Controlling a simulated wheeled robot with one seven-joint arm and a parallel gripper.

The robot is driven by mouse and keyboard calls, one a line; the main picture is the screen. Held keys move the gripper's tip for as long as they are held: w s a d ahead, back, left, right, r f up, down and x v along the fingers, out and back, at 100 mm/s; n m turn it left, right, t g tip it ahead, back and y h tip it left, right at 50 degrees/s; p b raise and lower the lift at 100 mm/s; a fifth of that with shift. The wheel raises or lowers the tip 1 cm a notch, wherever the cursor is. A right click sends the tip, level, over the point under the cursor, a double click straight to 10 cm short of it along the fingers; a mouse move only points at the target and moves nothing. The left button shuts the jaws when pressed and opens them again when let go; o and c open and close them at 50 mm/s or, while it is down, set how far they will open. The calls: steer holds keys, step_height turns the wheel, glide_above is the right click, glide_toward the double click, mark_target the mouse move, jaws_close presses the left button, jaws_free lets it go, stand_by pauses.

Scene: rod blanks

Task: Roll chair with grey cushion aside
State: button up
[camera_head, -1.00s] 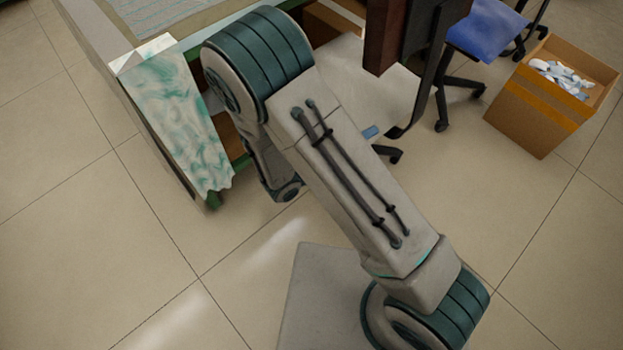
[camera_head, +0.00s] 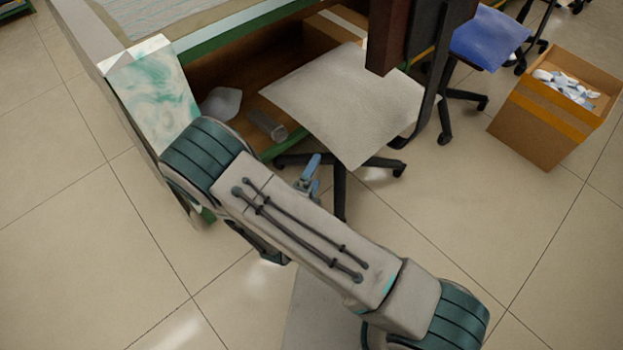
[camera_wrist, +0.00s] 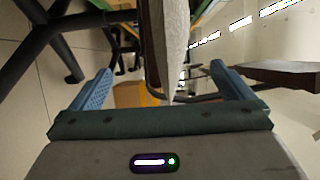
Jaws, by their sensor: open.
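The chair with the grey cushion (camera_head: 350,100) stands in front of the bench, its brown and black backrest (camera_head: 388,40) toward the right and its black wheeled base on the floor. My gripper (camera_head: 308,172) is open and empty, just below the cushion's near-left edge in the head view; my arm partly hides it. In the wrist view, the blue fingers of my gripper (camera_wrist: 165,88) are spread wide. The pale cushion edge (camera_wrist: 174,45) appears between them, beyond the tips. I cannot tell whether they touch it. Dark base legs (camera_wrist: 50,35) show at left.
The bench with a green frame (camera_head: 215,40) and lower shelf stands behind the chair. A blue-seated chair (camera_head: 490,38) and an open cardboard box (camera_head: 545,115) are at right. A teal-patterned sheet (camera_head: 150,95) hangs at the bench corner. Floor at lower right is clear.

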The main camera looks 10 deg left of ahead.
steer(key=b+x, duration=0.3)
steer(key=x, duration=1)
steer(key=shift+d, duration=0.1)
steer(key=shift+c, duration=0.3)
steer(key=c, duration=2)
steer(key=shift+s, duration=0.15)
